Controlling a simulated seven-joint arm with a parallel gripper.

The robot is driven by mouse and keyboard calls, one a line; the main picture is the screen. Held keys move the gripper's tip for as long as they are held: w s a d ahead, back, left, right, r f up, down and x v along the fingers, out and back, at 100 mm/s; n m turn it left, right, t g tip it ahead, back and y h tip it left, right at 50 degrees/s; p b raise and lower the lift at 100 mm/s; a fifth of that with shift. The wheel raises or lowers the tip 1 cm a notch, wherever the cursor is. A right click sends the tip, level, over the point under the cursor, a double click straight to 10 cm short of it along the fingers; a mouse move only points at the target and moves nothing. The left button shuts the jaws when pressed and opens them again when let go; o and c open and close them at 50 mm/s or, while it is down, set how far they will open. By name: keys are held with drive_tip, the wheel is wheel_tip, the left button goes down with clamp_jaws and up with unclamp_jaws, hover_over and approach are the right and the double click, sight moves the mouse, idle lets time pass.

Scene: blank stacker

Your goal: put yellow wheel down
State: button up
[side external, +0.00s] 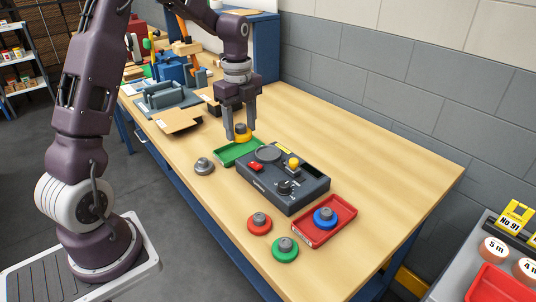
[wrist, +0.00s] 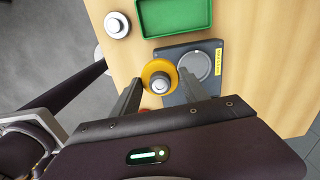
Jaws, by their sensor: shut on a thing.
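The yellow wheel (side external: 243,134), with a grey hub, is held by my gripper (side external: 241,132) above the table. In the side view it appears in front of the far end of the green tray (side external: 228,156). In the wrist view the yellow wheel (wrist: 154,68) sits between the fingers of my gripper (wrist: 161,87), over the left edge of the dark control box (wrist: 178,55). The green tray (wrist: 172,32) looks empty and lies beyond the wheel there. The wheel's exact height is hard to tell.
A grey wheel (side external: 204,166), a red wheel (side external: 259,223) and a green wheel (side external: 285,249) lie loose on the table. A blue wheel (side external: 325,217) sits in the red tray (side external: 344,208). The control box (side external: 310,190) stands between the trays. The table's right side is clear.

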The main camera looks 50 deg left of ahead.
wheel_tip(320, 180, up, 3)
drive_tip(key=m, duration=0.1)
hover_over(268, 154)
wheel_tip(268, 154, down, 10)
drive_tip(key=shift+r, duration=0.1)
drive_tip(key=shift+f, duration=0.2)
